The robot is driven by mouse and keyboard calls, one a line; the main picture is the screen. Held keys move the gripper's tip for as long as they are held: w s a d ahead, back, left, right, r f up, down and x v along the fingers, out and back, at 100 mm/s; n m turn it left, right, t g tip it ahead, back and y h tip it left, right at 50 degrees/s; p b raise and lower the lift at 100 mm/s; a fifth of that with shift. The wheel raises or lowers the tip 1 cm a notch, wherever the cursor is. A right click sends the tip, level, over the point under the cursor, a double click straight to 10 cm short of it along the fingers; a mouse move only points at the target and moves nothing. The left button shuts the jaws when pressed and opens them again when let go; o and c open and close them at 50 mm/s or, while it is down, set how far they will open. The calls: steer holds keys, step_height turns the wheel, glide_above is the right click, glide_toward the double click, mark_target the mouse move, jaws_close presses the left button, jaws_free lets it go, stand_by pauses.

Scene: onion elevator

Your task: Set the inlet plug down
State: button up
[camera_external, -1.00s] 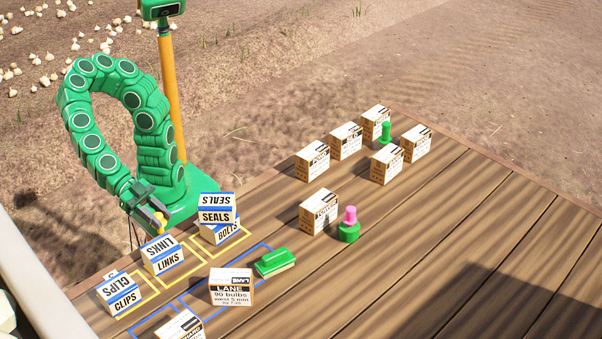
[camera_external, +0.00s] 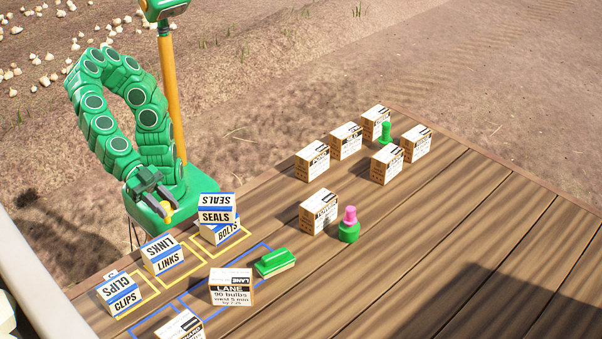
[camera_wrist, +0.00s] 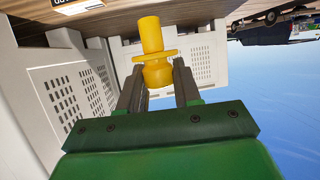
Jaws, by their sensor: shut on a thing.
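A yellow plug (camera_wrist: 152,55), which I take to be the inlet plug, is held between the two fingers of my gripper (camera_wrist: 158,82) in the wrist view. It has a round flange around its middle. In the external view my gripper (camera_external: 160,200) is shut on the plug (camera_external: 167,210), close beside my green base. The plug is in the air behind the LINKS box (camera_external: 163,255) and left of the SEALS box (camera_external: 216,212). What lies straight below it is hard to tell.
The CLIPS box (camera_external: 120,293) and BOLTS box (camera_external: 222,233) stand near yellow outlines. The LANE box (camera_external: 231,288) and a green block (camera_external: 275,262) are by blue outlines. A pink-topped green piece (camera_external: 349,225) stands by another box (camera_external: 319,212). The deck's (camera_external: 420,240) right side is clear.

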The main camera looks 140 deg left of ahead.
steer(key=w+a+m+g+h, duration=0.1)
steer(key=w+a+m+h, duration=0.6)
steer(key=w, duration=0.6)
steer(key=s+a+f+m+g+h, duration=0.1)
steer(key=a+f+m+g+h, duration=0.15)
steer(key=a, duration=0.65)
steer(key=s+a+r+m+g+h, duration=0.1)
steer(key=s+a+m+g+h, duration=0.15)
steer(key=s+a, duration=0.7)
steer(key=s+a+m+g+h, duration=0.25)
steer(key=s+a, duration=0.35)
steer(key=s, duration=0.7)
steer(key=shift+m+t, duration=0.25)
steer(key=shift+w+a+f, duration=0.2)
steer(key=shift+w+f, duration=2.2)
steer(key=shift+f, duration=0.05)
steer(key=shift+w+a+f, duration=0.25)
steer(key=shift+w+f, duration=2.2)
steer(key=shift+f, duration=0.05)
steer(key=shift+w+a+f, duration=0.2)
steer(key=shift+w+f, duration=2.2)
steer(key=shift+f, duration=1.5)
